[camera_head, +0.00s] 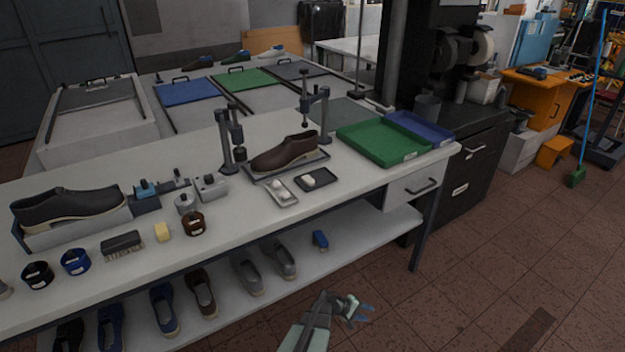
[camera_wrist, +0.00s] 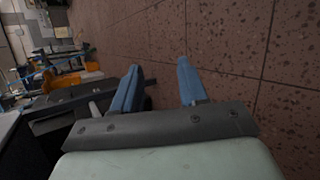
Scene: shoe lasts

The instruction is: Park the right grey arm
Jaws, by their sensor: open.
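The right grey arm (camera_head: 324,112) stands on the workbench at the right end of a brown shoe (camera_head: 285,152). Its upright post is behind the shoe's right end, and its crosspiece reaches left, with a dark vertical spindle (camera_head: 305,104) hanging above the shoe. Whether the spindle touches the shoe is hard to tell. A similar left grey arm (camera_head: 225,140) stands at the shoe's left end. My gripper (camera_head: 366,313) is over the floor in front of the bench, well away from both arms. In the wrist view its blue fingers (camera_wrist: 160,88) are apart with nothing between them.
The shoe sits on a grey tray (camera_head: 262,178). Two small trays (camera_head: 282,194) lie in front, and green (camera_head: 385,158) and blue trays are to the right. A black shoe, brush and round containers occupy the bench's left. Shoes line the lower shelf (camera_head: 300,285).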

